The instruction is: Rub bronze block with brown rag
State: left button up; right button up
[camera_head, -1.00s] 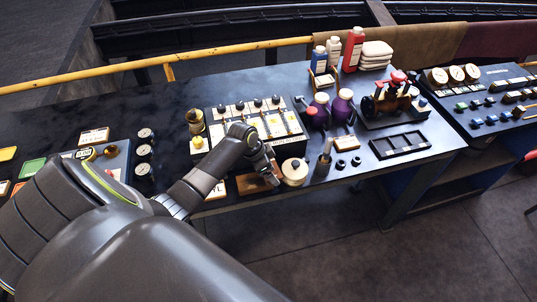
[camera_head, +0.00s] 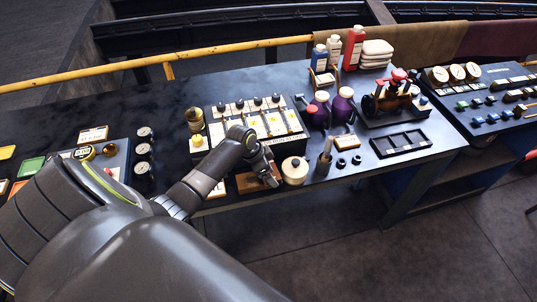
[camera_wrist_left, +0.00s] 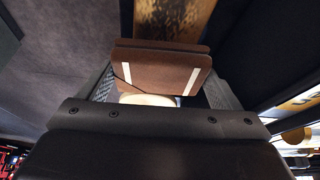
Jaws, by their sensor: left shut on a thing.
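My left gripper (camera_head: 269,177) is low over the front of the bench and shut on the brown rag. In the left wrist view the rag (camera_wrist_left: 160,70) is a folded brown pad with two pale stripes, held between the finger pads. The bronze block (camera_wrist_left: 176,18) shows as a mottled golden-brown surface just beyond the rag. In the head view the block (camera_head: 247,183) is a brown piece at the bench's front, partly hidden by the gripper. The rag appears at or against the block; contact cannot be told. My right gripper is not in view.
A cream lidded pot (camera_head: 295,171) stands close right of the gripper. A panel with several levers (camera_head: 255,125) is behind it. Purple bottles (camera_head: 342,106), a small engine model (camera_head: 389,97) and a black tray (camera_head: 401,144) are to the right.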

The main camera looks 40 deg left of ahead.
aim_at(252, 179)
pick_arm(q)
jog(key=shift+s+a+r+p, duration=0.2)
jog(key=shift+s+a+p, duration=0.55)
jog(key=shift+s+a, duration=0.3)
jog(key=shift+s+a+f, duration=0.15)
jog(key=shift+s+a, duration=0.45)
jog(key=shift+s, duration=0.35)
jog(key=shift+s+a+f, duration=0.1)
jog(key=shift+s+a, duration=0.65)
jog(key=shift+s, duration=0.15)
jog(key=shift+s+a, duration=1.1)
jog(key=shift+s, duration=0.15)
jog(key=shift+w+d, duration=1.35)
jog(key=shift+w, duration=0.1)
jog(key=shift+w+d, duration=1.2)
jog(key=shift+w, duration=0.25)
jog(key=shift+w+d, duration=1.15)
jog(key=shift+w, duration=0.3)
